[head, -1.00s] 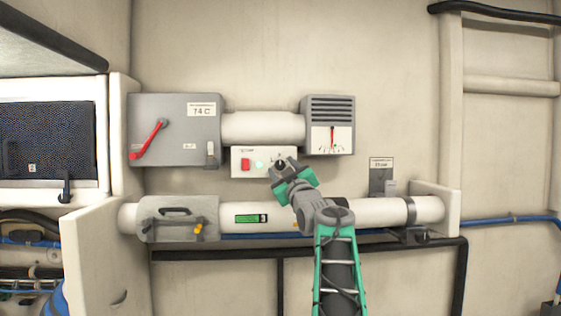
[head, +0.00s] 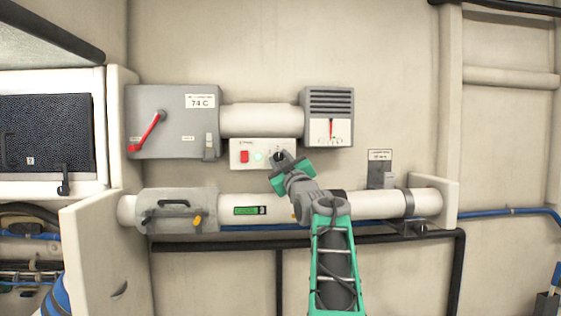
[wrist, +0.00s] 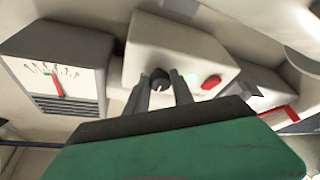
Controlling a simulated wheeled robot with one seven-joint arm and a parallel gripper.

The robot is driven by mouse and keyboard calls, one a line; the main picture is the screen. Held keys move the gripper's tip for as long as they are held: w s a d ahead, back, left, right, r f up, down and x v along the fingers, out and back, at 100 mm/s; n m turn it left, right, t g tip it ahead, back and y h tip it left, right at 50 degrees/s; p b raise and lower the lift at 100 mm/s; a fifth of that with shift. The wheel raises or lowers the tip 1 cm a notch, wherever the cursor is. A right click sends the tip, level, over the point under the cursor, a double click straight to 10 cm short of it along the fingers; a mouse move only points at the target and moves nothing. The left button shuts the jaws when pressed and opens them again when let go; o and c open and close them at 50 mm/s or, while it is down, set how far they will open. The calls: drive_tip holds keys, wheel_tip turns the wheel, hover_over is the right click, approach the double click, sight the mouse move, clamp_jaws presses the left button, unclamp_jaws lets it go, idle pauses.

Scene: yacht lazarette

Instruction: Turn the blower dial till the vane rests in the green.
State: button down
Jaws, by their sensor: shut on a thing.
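The blower dial (wrist: 160,76) is a small dark round knob on a white control box (head: 243,153). My gripper (wrist: 161,82) is shut on the dial, one finger on each side; in the head view the gripper (head: 280,158) covers much of it. The vane gauge (head: 316,134) has a white face below grey louvres, right of the box. Its red vane (head: 331,128) stands near upright. In the wrist view the red vane (wrist: 56,84) shows upside down, its tip close to a small green mark; I cannot tell whether it is within the green.
A red switch (head: 244,156) and a lit green lamp (head: 258,155) are on the box. A grey housing (head: 180,95) with a red lever (head: 148,130) is to the left.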

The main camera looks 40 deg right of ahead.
drive_tip(key=shift+f+m+b, duration=0.15)
drive_tip(key=shift+m+b, duration=0.2)
drive_tip(key=shift+m, duration=0.05)
drive_tip(key=shift+w+a+f+m+h+b, duration=0.1)
drive_tip(key=shift+m+h+b, duration=0.3)
drive_tip(key=shift+m, duration=0.2)
drive_tip(key=shift+a+f+m+h+b, duration=0.1)
drive_tip(key=shift+m+h+b, duration=0.25)
drive_tip(key=shift+m, duration=0.25)
drive_tip(key=m+g+h+b, duration=0.1)
drive_tip(key=m, duration=0.2)
drive_tip(key=shift+m+h+b, duration=0.35)
drive_tip(key=shift+m, duration=0.05)
drive_tip(key=m+h, duration=0.1)
drive_tip(key=m, duration=0.1)
drive_tip(key=m+g+h, duration=0.1)
drive_tip(key=m, duration=0.2)
drive_tip(key=shift+w+a+r+g+b, duration=0.1)
drive_tip(key=shift+w+r+g+b, duration=0.1)
drive_tip(key=shift+g+b, duration=0.15)
drive_tip(key=shift+m+g+h, duration=0.4)
drive_tip(key=shift+m+g, duration=0.1)
drive_tip(key=shift+m, duration=0.8)
drive_tip(key=shift+m+g+h, duration=0.4)
drive_tip(key=shift+m+g, duration=0.05)
drive_tip(key=shift+m, duration=0.85)
drive_tip(key=shift+s+r+m, duration=0.1)
drive_tip(key=shift+m, duration=0.2)
drive_tip(key=c, duration=1.1)
unclamp_jaws()
